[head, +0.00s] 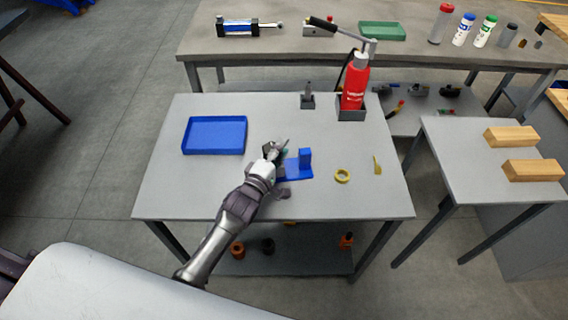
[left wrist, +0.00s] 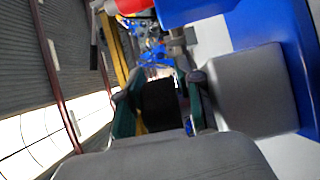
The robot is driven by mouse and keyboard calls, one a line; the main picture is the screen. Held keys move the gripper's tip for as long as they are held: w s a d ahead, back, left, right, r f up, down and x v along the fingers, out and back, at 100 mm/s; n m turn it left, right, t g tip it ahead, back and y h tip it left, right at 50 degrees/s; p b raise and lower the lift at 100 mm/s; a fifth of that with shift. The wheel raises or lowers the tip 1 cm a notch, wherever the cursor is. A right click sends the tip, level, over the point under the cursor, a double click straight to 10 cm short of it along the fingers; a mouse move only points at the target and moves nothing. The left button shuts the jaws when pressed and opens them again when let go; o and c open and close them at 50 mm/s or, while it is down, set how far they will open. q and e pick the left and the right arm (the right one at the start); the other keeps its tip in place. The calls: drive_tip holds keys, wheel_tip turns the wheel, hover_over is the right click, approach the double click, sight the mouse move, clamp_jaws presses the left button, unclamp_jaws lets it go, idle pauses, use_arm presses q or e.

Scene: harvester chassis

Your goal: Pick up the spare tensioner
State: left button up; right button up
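My left gripper (head: 277,149) is over the middle of the grey table, just left of a blue stand (head: 304,159) with an upright block. Its teal-lined fingers (left wrist: 160,97) are apart in the left wrist view. A dark patch shows between them there; I cannot tell whether it is a part or the gripper itself. A grey block (left wrist: 245,90) is beside the right-hand finger, against blue. A small dark grey piece (head: 283,192) lies partly beside my wrist in the head view. I cannot tell which piece is the spare tensioner. My right gripper is not in view.
A blue tray (head: 214,118) is at the left of the table. A yellow ring (head: 342,176) and a small yellow piece (head: 377,166) lie to the right. A red bottle (head: 354,84) stands in a grey holder at the back. The table's front right is clear.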

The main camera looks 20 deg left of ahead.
use_arm(q)
drive_tip(key=shift+w, duration=0.2)
drive_tip(key=shift+s, duration=0.1)
clamp_jaws()
drive_tip(key=shift+r, duration=0.25)
drive_tip(key=shift+r, duration=0.15)
